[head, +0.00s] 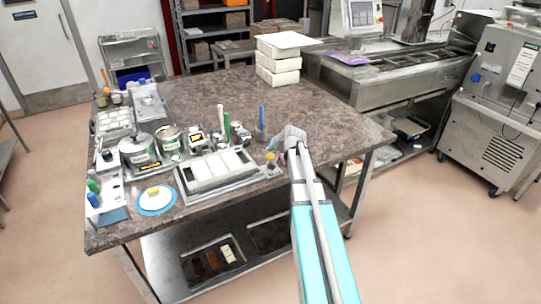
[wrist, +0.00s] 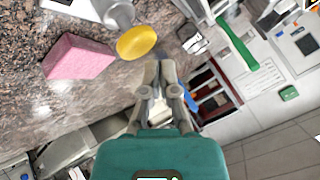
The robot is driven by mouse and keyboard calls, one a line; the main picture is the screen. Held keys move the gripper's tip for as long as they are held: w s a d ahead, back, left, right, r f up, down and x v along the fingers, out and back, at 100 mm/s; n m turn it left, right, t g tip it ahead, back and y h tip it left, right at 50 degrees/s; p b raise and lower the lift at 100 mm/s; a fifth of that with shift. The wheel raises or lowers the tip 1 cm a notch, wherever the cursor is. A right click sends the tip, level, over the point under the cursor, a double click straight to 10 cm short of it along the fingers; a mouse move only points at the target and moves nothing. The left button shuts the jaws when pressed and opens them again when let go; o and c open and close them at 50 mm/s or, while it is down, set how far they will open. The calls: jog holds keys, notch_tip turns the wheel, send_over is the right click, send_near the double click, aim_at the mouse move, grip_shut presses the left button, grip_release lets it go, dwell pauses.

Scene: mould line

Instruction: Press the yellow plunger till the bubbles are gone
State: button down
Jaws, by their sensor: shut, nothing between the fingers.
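The yellow plunger (wrist: 137,41) shows in the wrist view as a round yellow cap on a grey cylinder. In the head view it is a small yellow spot (head: 271,156) at the right end of the mould tray (head: 262,175). My gripper (wrist: 158,72) is shut and empty. Its fingertips are just below and right of the yellow cap in the wrist view, and look apart from it. In the head view my gripper (head: 287,138) is above the table, right of the plunger. No bubbles can be made out.
A pink block (wrist: 77,57) lies beside the plunger in the wrist view. Bottles, pots and a blue plate (head: 143,208) crowd the table's left side. White stacked boxes (head: 278,65) stand at the back. The right part of the stone tabletop (head: 340,125) is clear.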

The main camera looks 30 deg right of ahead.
aim_at(271, 156)
jog(key=shift+r+p, duration=2.5)
jog(key=shift+p, duration=0.05)
jog(key=s+a+f+n+g, duration=0.2)
jog(key=s+a+g, duration=0.1)
jog(key=s+a, duration=0.5)
jog(key=s+a+f+n+g, duration=0.1)
jog(key=s+a+n+g, duration=0.2)
jog(key=s+a, duration=0.5)
jog(key=s+a+f+n+g+h, duration=0.1)
jog(key=s+a+f+n+g, duration=0.1)
jog(key=s+a, duration=0.6)
jog(key=shift+s+f+g, duration=0.35)
jog(key=shift+s+g, duration=0.25)
jog(key=shift+s, duration=0.1)
